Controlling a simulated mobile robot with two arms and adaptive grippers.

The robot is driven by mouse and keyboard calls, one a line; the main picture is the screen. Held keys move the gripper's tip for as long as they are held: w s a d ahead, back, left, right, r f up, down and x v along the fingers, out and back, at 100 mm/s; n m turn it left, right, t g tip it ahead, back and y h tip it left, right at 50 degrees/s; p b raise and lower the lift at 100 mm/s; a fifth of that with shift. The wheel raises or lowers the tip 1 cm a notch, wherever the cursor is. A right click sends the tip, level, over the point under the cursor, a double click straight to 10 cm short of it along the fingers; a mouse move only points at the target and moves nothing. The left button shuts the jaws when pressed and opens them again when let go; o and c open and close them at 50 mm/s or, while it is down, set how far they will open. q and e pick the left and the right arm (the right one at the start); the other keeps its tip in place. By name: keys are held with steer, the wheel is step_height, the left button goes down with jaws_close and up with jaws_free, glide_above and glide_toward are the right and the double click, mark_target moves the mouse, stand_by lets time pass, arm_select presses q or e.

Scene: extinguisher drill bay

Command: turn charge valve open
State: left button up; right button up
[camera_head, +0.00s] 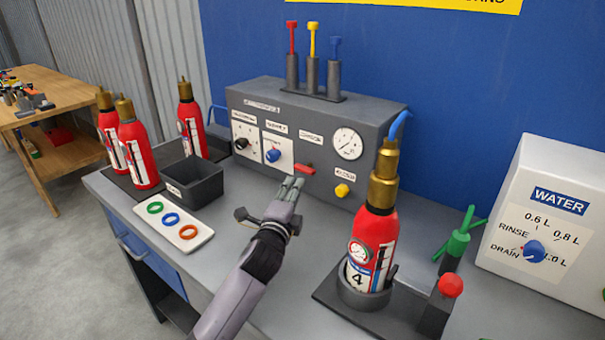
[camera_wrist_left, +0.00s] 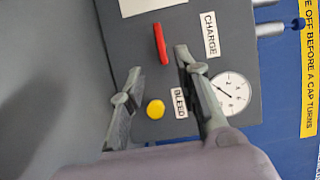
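The charge valve is a red bar handle (camera_head: 305,168) on the front of the grey panel box (camera_head: 380,135), below a label and left of the gauge. In the left wrist view the red handle (camera_wrist_left: 160,43) is near the CHARGE label (camera_wrist_left: 209,34). My left gripper (camera_head: 291,182) is just in front of and slightly below the handle. In the left wrist view its fingers (camera_wrist_left: 158,62) are apart with nothing between them, and the handle lies beyond the tips. My right gripper is not in view.
A yellow bleed knob (camera_head: 342,190), pressure gauge (camera_head: 347,144) and blue knob (camera_head: 273,155) flank the handle. A red extinguisher (camera_head: 375,235) stands in a holder at right. A ring tray (camera_head: 187,240) and dark bin (camera_head: 192,190) are left. Bare bench lies around my arm.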

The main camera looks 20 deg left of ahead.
mark_target(303, 172)
arm_select(q)
steer(key=w, duration=0.8)
steer(key=shift+w+a, duration=0.25)
steer(key=shift+w, duration=0.25)
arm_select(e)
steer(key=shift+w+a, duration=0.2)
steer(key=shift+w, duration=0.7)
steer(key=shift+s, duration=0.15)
arm_select(q)
steer(key=shift+c, duration=0.6)
jaws_close()
